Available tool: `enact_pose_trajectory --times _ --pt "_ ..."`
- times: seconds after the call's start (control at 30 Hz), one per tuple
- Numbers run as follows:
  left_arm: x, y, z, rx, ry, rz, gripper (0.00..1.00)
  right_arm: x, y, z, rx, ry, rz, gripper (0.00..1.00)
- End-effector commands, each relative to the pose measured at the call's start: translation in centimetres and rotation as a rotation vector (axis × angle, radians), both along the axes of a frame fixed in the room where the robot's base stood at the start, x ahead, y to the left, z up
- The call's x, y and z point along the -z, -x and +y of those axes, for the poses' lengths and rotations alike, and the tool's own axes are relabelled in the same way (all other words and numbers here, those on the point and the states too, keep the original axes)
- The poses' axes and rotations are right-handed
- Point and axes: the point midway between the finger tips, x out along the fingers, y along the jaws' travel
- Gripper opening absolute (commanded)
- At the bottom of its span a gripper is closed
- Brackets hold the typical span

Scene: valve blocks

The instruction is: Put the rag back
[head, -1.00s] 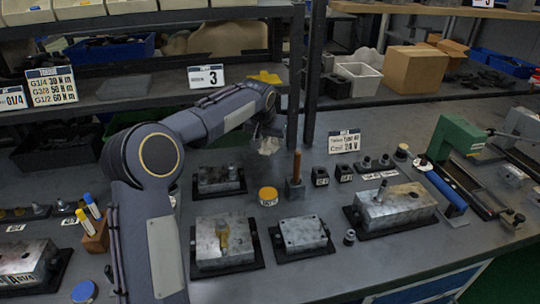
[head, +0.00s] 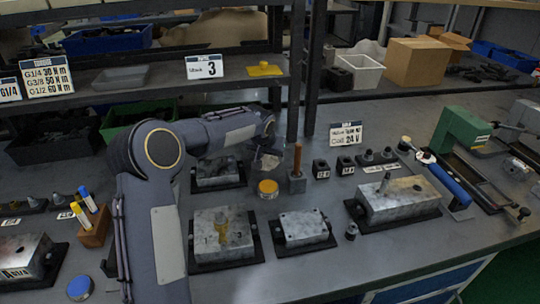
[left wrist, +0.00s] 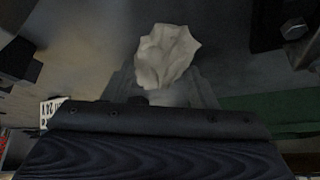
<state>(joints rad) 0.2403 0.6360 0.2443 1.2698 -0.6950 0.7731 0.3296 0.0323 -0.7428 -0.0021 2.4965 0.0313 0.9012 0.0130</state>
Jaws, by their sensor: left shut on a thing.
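The rag is a crumpled off-white cloth (head: 268,163). It hangs from my left gripper (head: 266,149), just behind the round yellow-lidded tin on the bench. In the left wrist view the rag (left wrist: 166,56) shows at the ends of the fingers, and the gripper (left wrist: 168,82) is shut on it. The fingertips are partly hidden by the cloth. I cannot tell whether the rag touches the bench. My right gripper is not in view.
The yellow-lidded tin (head: 268,188) and an upright brown-handled tool in a block (head: 297,180) stand close by. Valve blocks stand behind left (head: 218,172) and in front (head: 222,232). A shelf (head: 150,93) with a yellow pad (head: 264,69) runs behind.

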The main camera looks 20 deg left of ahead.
Motion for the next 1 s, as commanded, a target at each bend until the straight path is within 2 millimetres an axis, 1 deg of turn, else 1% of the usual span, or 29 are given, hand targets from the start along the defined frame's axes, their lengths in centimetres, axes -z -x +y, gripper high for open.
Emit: enact_pose_trajectory --times 0.13,0.17,0.3,0.33,0.57,0.67,0.77,0.87,1.0 --pt "0.2 0.0 0.0 0.0 0.0 0.0 0.31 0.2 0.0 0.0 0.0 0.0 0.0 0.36" --pt "0.2 0.0 0.0 0.0 -0.001 0.0 0.53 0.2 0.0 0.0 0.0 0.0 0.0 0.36" --pt "0.1 0.0 0.0 0.0 -0.001 0.0 0.71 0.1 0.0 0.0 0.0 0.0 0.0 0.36" --pt "0.1 0.0 0.0 0.0 -0.001 0.0 0.74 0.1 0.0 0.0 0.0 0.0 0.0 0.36" --pt "0.1 0.0 0.0 0.0 0.0 0.0 0.74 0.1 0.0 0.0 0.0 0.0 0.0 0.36" --pt "-0.3 0.1 0.0 0.0 0.0 -0.001 0.74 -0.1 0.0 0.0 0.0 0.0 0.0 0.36" --pt "-1.3 0.6 0.0 0.0 -0.001 -0.003 0.74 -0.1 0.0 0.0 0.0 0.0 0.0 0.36" --pt "-3.0 1.6 -0.1 0.0 -0.001 -0.004 0.74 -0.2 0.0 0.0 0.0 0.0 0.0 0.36" --pt "-5.7 3.1 -0.4 0.0 -0.001 -0.004 0.74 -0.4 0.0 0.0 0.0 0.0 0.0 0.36"
